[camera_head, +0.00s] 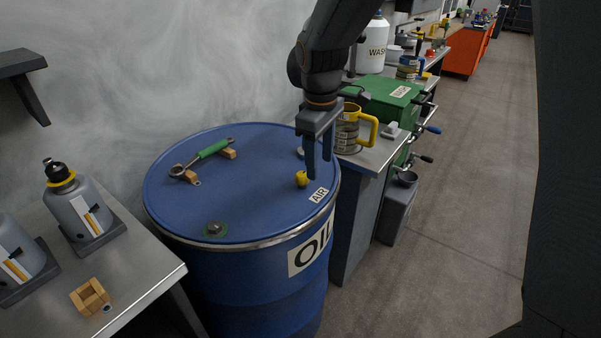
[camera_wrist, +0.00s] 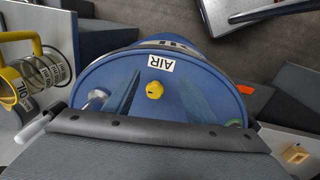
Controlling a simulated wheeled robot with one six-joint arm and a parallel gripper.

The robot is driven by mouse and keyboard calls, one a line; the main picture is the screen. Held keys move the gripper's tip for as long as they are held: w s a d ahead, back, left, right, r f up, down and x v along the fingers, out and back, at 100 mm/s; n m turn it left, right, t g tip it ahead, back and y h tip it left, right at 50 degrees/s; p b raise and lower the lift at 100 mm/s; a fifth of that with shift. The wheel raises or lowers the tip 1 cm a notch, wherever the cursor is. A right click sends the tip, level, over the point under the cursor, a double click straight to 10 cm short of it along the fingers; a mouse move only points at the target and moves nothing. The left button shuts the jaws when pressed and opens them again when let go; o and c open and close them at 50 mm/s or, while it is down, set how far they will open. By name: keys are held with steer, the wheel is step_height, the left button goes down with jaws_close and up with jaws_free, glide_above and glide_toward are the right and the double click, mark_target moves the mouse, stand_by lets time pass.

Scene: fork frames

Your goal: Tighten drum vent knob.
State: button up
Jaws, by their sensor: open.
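The blue oil drum (camera_head: 255,207) stands against the wall, and its lid fills the middle of the wrist view (camera_wrist: 116,78). The small yellow vent knob (camera_head: 301,179) sits on the lid near the white AIR label (camera_head: 319,195). In the wrist view the yellow knob (camera_wrist: 154,90) lies ahead of my gripper, just below the AIR label (camera_wrist: 161,63). My gripper (camera_head: 319,168) is open and points down over the right side of the lid. Its blue fingers (camera_wrist: 160,95) show on either side of the knob in the wrist view. I see nothing between them being gripped.
A yellow-handled mug (camera_head: 348,128) stands on the bench right of my gripper. Grey bottles (camera_head: 88,208) stand on the left bench.

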mark_target(303, 175)
steer(key=w+a, duration=0.1)
steer(key=a+n, duration=0.1)
steer(key=w+a+n, duration=0.1)
steer(key=a, duration=0.1)
steer(key=shift+w+r, duration=0.35)
steer(key=shift+r, duration=0.05)
steer(key=shift+w+a+f+n, duration=0.1)
steer(key=shift+w+f+n, duration=0.05)
steer(key=shift+n, duration=0.15)
steer(key=f, duration=0.2)
steer(key=f+p, duration=0.1)
steer(key=f, duration=0.4)
steer(key=shift+w+d+f, duration=0.1)
steer(key=shift+w+d, duration=0.1)
steer(key=shift+w, duration=0.2)
steer(key=c, duration=1.1)
steer(key=shift+o, duration=0.2)
steer(key=shift+m+p, duration=0.35)
steer(key=shift+m, duration=0.05)
